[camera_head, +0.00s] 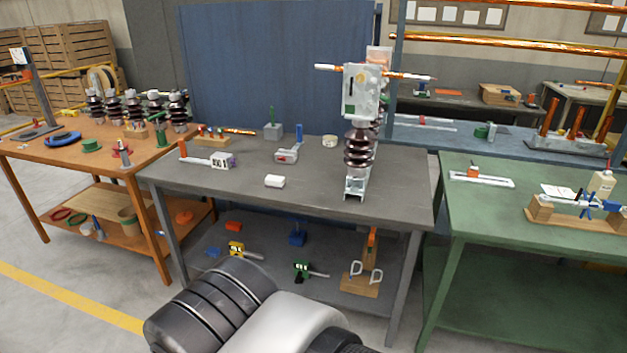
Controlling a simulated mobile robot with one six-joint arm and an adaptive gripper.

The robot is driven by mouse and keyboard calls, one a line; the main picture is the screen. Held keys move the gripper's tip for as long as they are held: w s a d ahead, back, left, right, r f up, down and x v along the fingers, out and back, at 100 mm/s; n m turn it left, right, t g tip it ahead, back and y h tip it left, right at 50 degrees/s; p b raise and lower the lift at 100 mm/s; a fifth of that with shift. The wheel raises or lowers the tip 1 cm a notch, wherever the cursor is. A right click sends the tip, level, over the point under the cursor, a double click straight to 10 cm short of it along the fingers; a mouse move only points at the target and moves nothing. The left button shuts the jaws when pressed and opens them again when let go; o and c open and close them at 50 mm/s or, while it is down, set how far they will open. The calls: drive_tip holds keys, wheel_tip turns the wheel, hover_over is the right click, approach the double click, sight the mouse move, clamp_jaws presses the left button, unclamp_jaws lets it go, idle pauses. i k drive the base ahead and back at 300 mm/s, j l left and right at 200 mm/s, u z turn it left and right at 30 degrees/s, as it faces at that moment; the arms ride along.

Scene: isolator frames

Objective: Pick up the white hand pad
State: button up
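A small white block (275,181), which looks like the white hand pad, lies flat near the front middle of the dark grey table (330,193). Bare tabletop surrounds it, and nothing touches it. My own arm, dark and light grey, shows at the bottom middle of the view, below and in front of the grey table. My gripper does not show in this view, so its fingers and anything in them are hidden.
A tall brown insulator (360,150) with a metal head stands right of the pad. A grey clamp-like part (287,155) and a white-headed tool (222,160) lie behind it. An orange table (60,150) stands left, a green table (480,215) right.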

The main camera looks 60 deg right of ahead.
sight(272, 182)
drive_tip(key=z, duration=1.5)
